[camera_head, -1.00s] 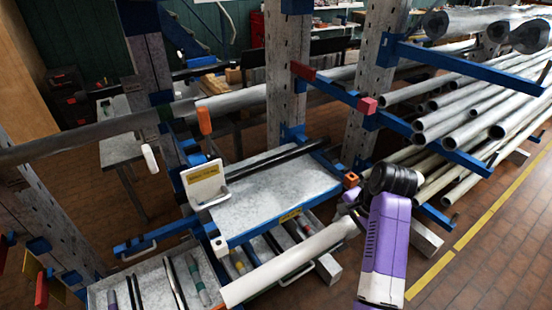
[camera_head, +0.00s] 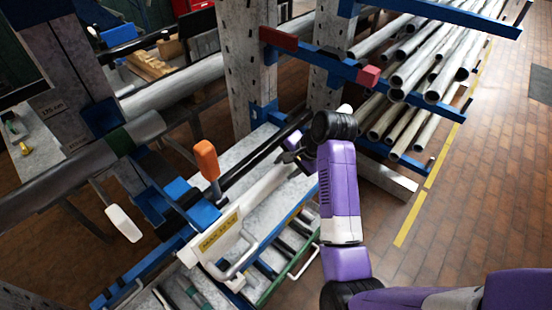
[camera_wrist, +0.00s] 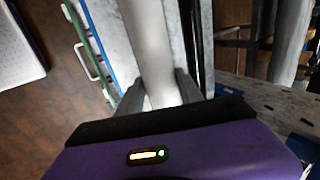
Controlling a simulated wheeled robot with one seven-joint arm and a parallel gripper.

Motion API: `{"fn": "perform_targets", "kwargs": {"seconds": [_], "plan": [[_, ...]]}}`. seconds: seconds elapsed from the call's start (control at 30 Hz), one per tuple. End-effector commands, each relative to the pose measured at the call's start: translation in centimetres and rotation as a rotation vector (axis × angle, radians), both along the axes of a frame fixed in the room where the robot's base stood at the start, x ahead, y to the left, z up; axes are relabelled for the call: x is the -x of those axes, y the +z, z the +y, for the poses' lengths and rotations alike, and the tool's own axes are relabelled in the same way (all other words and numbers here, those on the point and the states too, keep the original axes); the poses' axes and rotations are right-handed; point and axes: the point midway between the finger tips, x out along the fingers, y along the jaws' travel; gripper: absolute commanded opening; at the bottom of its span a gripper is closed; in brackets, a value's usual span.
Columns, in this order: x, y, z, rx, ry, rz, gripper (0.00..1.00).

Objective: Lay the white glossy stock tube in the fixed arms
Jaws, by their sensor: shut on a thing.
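The white glossy tube (camera_head: 262,190) slants from my gripper down to the left, along or above the grey-topped blue shelf of the rack. Its lower left end is partly hidden near the white plate with a yellow label (camera_head: 221,234). My gripper (camera_head: 291,157) is shut around the tube. In the wrist view the tube (camera_wrist: 152,50) runs between the two fingers (camera_wrist: 162,92). Blue rack arms (camera_head: 330,62) with red end blocks stand beyond my gripper. I cannot tell whether the tube touches the shelf.
A black bar (camera_head: 262,155) lies beside the tube. An orange-handled post (camera_head: 207,160) rises close to its left. A thick grey pipe (camera_head: 180,85) crosses behind, and several pipes (camera_head: 440,60) fill the rack at right. The brick floor (camera_head: 480,200) at right is clear.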

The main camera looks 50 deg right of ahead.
Motion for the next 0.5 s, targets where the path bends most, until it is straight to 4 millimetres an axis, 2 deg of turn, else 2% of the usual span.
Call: {"fn": "perform_targets", "kwargs": {"seconds": [0.5], "plan": [[-0.02,-0.28,0.29,0.000,0.001,-0.002,0.00]]}}
